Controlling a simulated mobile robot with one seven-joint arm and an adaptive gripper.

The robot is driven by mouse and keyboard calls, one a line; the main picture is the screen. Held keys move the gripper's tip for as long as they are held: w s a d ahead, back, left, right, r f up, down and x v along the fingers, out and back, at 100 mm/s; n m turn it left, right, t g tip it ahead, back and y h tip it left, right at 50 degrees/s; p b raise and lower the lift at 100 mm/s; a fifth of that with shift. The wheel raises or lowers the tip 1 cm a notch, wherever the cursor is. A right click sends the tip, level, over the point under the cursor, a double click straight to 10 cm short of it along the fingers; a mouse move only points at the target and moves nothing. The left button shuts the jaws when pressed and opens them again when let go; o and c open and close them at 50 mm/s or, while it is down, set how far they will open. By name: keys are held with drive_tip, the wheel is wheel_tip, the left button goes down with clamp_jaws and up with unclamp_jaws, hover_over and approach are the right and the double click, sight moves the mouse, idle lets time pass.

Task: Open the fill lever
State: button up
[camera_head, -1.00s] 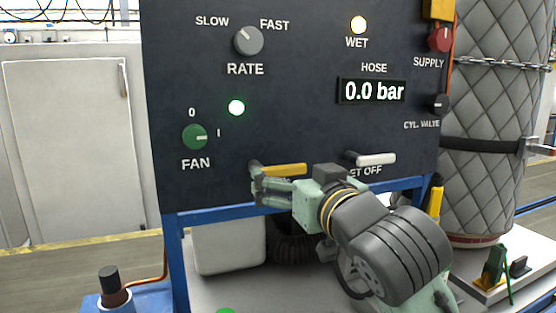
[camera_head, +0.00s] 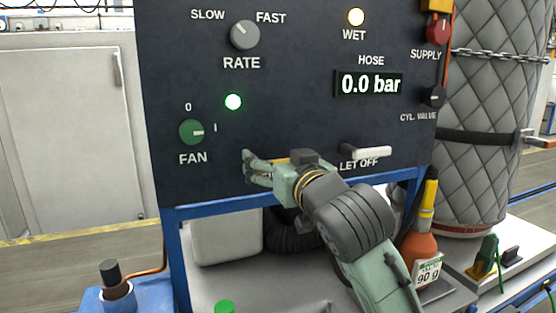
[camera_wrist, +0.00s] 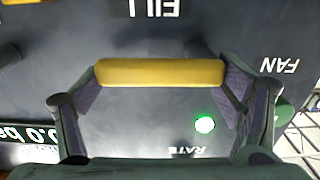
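The yellow fill lever (camera_wrist: 160,72) lies across the wrist view, below the upside-down FILL label (camera_wrist: 155,8). In the head view only a sliver of it shows (camera_head: 278,160) behind my gripper (camera_head: 247,167). My gripper (camera_wrist: 160,88) is open, with one finger near each end of the yellow bar. The bar spans most of the gap between the fingertips. I cannot tell whether either finger touches it. The FILL label is hidden by my gripper in the head view.
The white LET OFF lever (camera_head: 366,153) sits right of my gripper. The fan knob (camera_head: 191,132) and a lit green lamp (camera_head: 233,102) are to the left. The hose display (camera_head: 369,84) reads 0.0 bar. A blue frame rail (camera_head: 215,208) runs below the panel.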

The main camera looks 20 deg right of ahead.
drive_tip(key=c, duration=1.1)
